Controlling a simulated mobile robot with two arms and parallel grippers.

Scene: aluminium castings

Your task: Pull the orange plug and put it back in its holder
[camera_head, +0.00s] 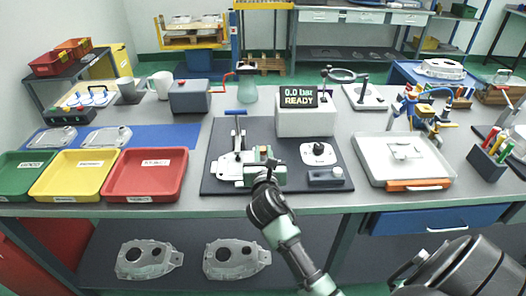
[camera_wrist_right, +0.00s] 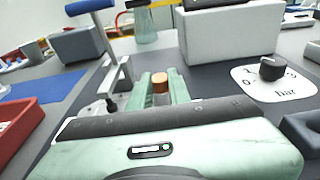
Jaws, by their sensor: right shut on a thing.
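Whether the plug sits in the casting cannot be told. A small dark grey block (camera_head: 325,178), possibly the holder, lies on the mat to the right, clear of the gripper. My left gripper is not in view.
A blue-handled clamp (camera_head: 236,113) stands at the casting. A box with a display (camera_head: 305,122) reading 0.0 bar READY is behind, and a dial panel (camera_head: 318,154) to the right. Red (camera_head: 147,175) and yellow trays are left; a pale tray (camera_head: 405,158) is right.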

